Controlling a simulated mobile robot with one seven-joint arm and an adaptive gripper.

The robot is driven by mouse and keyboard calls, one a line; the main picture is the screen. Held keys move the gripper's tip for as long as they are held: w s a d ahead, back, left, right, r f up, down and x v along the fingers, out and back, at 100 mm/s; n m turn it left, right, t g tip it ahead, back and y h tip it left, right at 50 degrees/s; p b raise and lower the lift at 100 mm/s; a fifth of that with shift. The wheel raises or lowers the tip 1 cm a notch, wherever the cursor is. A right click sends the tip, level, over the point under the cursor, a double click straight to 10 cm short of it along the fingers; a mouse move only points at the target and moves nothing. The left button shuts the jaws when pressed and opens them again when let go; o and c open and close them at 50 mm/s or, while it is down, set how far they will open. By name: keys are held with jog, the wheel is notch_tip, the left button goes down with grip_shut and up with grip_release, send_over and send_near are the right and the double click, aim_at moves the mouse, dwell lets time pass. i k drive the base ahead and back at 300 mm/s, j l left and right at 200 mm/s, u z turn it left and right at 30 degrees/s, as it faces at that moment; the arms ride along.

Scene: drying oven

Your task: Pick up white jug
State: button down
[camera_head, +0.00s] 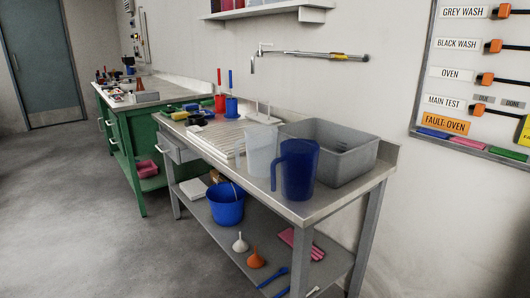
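A translucent white jug (261,151) stands upright on the steel bench (333,196), near its middle. Its handle side faces left. A dark blue jug (299,170) stands close to its right and nearer the front edge, with its handle to the left. A grey basin (345,150) is behind and right of the jugs. My gripper is not in view.
A ribbed drainboard (214,138) lies left of the white jug. Red and blue holders (231,106) stand behind it. A faucet arm (320,55) reaches out from the wall above. The lower shelf holds a blue bucket (226,204). Open floor (90,230) lies left of the bench.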

aim_at(261, 141)
jog(key=z, duration=2.05)
jog(key=u, duration=2.1)
jog(key=i+j, duration=0.25)
jog(key=j, duration=0.15)
jog(key=i+j, duration=0.25)
jog(key=j, duration=0.15)
jog(key=i+j, duration=0.25)
jog(key=j, duration=0.15)
jog(key=i+j, duration=0.25)
jog(key=j+z, duration=0.05)
jog(key=j, duration=0.05)
